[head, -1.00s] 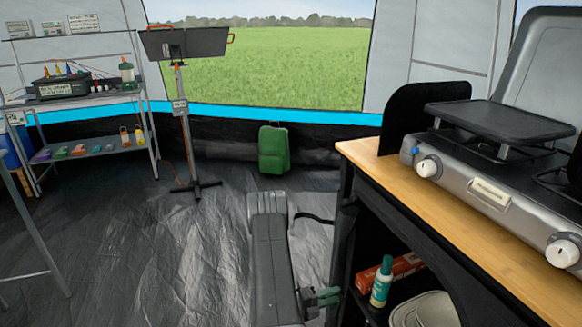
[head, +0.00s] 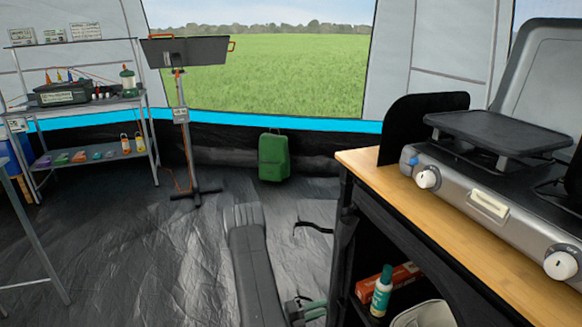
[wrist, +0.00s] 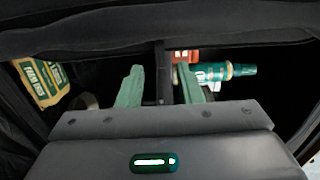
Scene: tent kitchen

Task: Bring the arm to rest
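My arm (head: 255,265) stretches up from the bottom middle of the head view over the dark floor, beside the cabinet. My gripper (head: 308,308) shows only in part at the bottom edge there, low by the cabinet's open front. In the wrist view my gripper (wrist: 160,78) has its two green fingers spread apart. Nothing is held between them; a dark upright bar shows behind the gap.
The cabinet's wooden top (head: 400,195) carries a camping stove (head: 490,210). Inside the cabinet are a green-and-white bottle (head: 381,292) and a red box (head: 402,275). A green case (head: 273,157) stands by the tent wall. Floor left of my arm is clear.

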